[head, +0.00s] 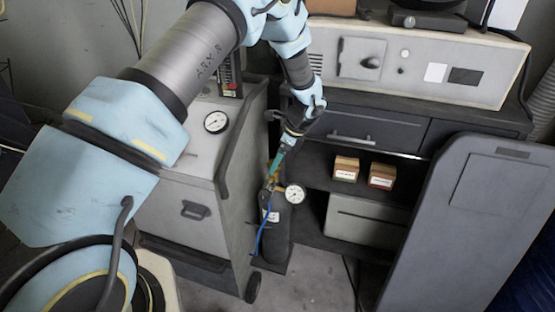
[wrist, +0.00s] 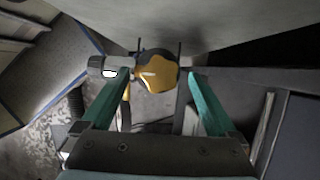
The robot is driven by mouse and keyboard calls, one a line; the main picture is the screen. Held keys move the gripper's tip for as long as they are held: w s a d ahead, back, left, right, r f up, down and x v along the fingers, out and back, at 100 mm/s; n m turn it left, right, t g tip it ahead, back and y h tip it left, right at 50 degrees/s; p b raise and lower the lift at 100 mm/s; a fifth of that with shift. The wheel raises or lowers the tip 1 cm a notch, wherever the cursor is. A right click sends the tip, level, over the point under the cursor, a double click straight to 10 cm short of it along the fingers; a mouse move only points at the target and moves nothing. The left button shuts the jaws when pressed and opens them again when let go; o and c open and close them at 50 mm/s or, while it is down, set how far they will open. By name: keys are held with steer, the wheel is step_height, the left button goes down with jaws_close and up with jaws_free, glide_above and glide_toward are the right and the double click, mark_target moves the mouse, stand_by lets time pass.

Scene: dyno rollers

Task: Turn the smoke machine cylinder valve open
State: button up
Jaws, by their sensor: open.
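A dark gas cylinder (head: 274,235) stands upright on the floor beside a grey wheeled cabinet in the head view. A round pressure gauge (head: 295,194) and a blue hose (head: 257,240) are at its top. My gripper (head: 272,172) points down at the cylinder's top. In the wrist view the orange-yellow valve knob (wrist: 157,75) lies between the tips of my two green fingers (wrist: 160,92). The fingers are spread apart on either side of it, with the left tip close to a metal fitting (wrist: 108,68). I cannot tell whether either finger touches the knob.
The grey wheeled cabinet (head: 178,220) with a gauge stands close left of the cylinder. Two small boxes (head: 346,168) sit on an open shelf to the right. A large grey panel (head: 450,225) leans at the right. Some floor is clear in front.

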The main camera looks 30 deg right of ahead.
steer(key=b+v, duration=0.2)
steer(key=v, duration=0.8)
steer(key=shift+r, duration=0.4)
steer(key=shift+s, duration=0.1)
